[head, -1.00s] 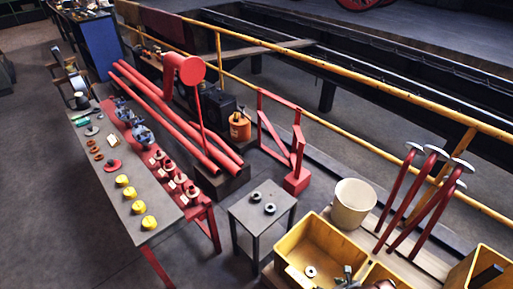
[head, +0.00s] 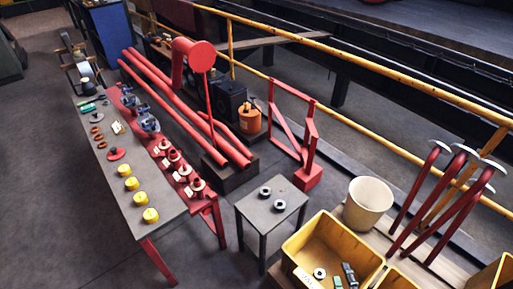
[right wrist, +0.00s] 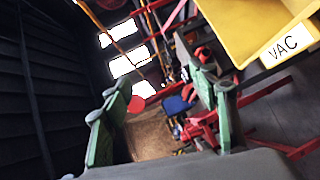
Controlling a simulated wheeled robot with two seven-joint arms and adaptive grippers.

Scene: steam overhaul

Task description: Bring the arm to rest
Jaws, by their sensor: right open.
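My right gripper shows best in the right wrist view (right wrist: 165,115), where its two green-padded fingers stand wide apart with nothing between them. In the head view only small dark and green tips (head: 344,277) show at the bottom edge, in front of the yellow bin (head: 298,240). In the right wrist view a yellow bin (right wrist: 245,30) with a VAC label is close by at the upper right. The rest of my right arm is hidden below the head frame. My left gripper is not in view.
A grey bench (head: 160,205) with yellow caps and red fittings runs along the left. A small table (head: 250,208) with two rings, a cream bucket (head: 368,204) and red hooked rods (head: 415,205) stand near the bins. The floor at lower left is clear.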

